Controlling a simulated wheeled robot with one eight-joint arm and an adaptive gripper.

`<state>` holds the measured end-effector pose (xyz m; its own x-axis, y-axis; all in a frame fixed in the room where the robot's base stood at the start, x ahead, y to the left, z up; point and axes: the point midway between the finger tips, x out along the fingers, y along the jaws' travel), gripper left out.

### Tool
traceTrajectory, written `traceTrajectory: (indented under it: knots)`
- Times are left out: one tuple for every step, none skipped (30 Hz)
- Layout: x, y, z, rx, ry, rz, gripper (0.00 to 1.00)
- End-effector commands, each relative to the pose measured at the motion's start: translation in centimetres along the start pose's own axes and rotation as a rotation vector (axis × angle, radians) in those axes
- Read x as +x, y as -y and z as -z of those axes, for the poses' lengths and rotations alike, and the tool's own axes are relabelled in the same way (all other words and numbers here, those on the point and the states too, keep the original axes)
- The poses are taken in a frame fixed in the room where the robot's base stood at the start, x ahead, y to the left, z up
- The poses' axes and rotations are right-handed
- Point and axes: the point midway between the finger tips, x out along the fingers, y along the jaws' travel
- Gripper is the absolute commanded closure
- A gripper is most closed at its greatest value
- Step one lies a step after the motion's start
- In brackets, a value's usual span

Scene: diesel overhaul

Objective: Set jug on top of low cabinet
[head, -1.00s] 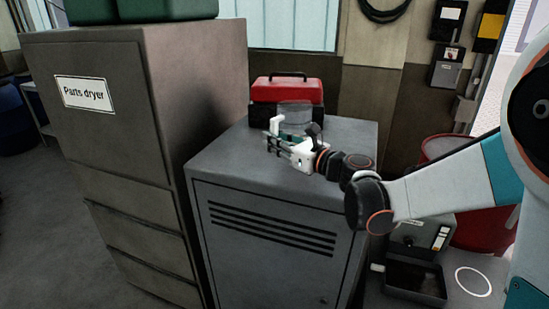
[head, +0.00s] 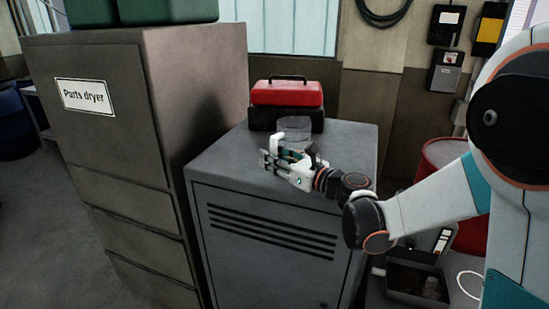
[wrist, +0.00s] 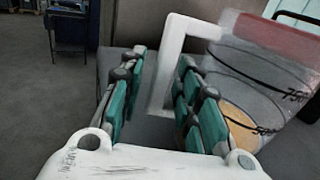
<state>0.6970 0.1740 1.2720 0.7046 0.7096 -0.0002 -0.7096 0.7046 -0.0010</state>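The jug (head: 295,131) is clear, with a white handle. In the head view it appears over the rear top of the low cabinet (head: 225,165), in front of the red box; whether its base touches is hidden. In the wrist view the jug (wrist: 255,85) is at upper right, with dark marks on its wall and a tan patch low down. Its white handle (wrist: 166,75) is between my finger pads. My gripper (wrist: 162,75) has its fingers apart, with a visible gap left of the handle. In the head view my gripper (head: 272,160) is just in front of the jug.
A red and black toolbox (head: 287,93) stands at the cabinet's back, behind the jug. The taller parts dryer (head: 120,140) stands along the left. A red drum (head: 445,152) and an open dark bin (head: 418,283) are at right. The cabinet top's front left is clear.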

Motion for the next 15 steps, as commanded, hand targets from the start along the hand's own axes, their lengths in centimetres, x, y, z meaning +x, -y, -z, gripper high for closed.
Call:
traceTrajectory:
  knots:
    - [0.0, 0.0, 0.0, 0.0, 0.0, 0.0, 0.67]
    - [0.0, 0.0, 0.0, 0.0, 0.0, 0.0, 0.67]
    - [0.0, 0.0, 0.0, 0.0, 0.0, 0.0, 0.67]
    - [0.0, 0.0, 0.0, 0.0, 0.0, 0.0, 0.67]
    - [0.0, 0.0, 0.0, 0.0, 0.0, 0.0, 0.67]
    - [0.0, 0.0, 0.0, 0.0, 0.0, 0.0, 0.67]
    - [0.0, 0.0, -0.1, 0.0, 0.0, 0.0, 0.67]
    - [0.0, 0.0, -0.1, 0.0, 0.0, 0.0, 0.67]
    - [0.0, 0.0, -0.2, 0.0, 0.0, 0.0, 0.67]
    - [0.0, 0.0, -0.4, 0.0, 0.0, 0.0, 0.67]
    - [-0.2, 0.1, -0.4, 0.0, 0.0, 0.001, 0.67]
    - [-0.7, 0.1, -0.4, 0.0, 0.0, 0.002, 0.67]
    - [-1.2, 0.1, -0.3, 0.0, 0.0, 0.002, 0.67]
    - [-1.6, 0.1, -0.3, 0.0, 0.0, 0.003, 0.67]
    - [-2.4, 0.1, -0.4, 0.0, 0.0, 0.004, 0.67]
